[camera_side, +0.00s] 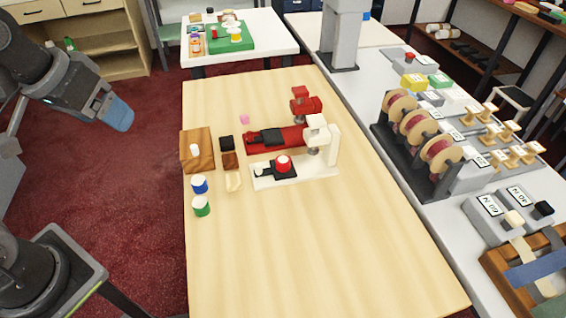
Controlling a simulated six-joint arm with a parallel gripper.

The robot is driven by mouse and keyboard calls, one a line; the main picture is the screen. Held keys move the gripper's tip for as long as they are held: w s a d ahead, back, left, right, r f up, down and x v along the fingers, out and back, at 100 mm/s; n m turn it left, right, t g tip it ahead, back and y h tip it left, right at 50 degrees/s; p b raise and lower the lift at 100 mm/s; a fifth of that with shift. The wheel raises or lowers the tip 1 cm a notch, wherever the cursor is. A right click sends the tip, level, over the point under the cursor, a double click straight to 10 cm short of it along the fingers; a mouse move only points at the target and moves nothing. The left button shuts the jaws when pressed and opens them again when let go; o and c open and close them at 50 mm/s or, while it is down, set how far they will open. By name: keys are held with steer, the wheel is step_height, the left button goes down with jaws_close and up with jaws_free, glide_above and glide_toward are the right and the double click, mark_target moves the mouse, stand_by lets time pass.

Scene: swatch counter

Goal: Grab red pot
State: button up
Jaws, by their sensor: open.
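The red pot (283,162) has a white top and stands upright on the black plate of a white press-like device (314,173) near the middle of the wooden table. A blue pot (199,185) and a green pot (201,207), both with white tops, stand at the table's left edge. Grey parts of my arm show at the left of the picture, one with a blue end, well apart from the red pot. My gripper's jaws are not visible.
A red device (275,138) stands right behind the white one. The table's front half is clear. Spools (418,127) stand on the right-hand counter.

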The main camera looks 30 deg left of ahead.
steer(key=w+d+r+n+g, duration=0.1)
steer(key=w+d+n, duration=0.25)
steer(key=w, duration=0.65)
steer(key=n+g, duration=0.4)
steer(key=n, duration=0.8)
glide_above(283, 160)
steer(key=f, duration=2.5)
steer(key=shift+w+a, duration=0.2)
steer(key=f, duration=0.5)
steer(key=shift+s+d+f, duration=0.15)
steer(key=shift+s+d, duration=0.05)
steer(key=c, duration=1)
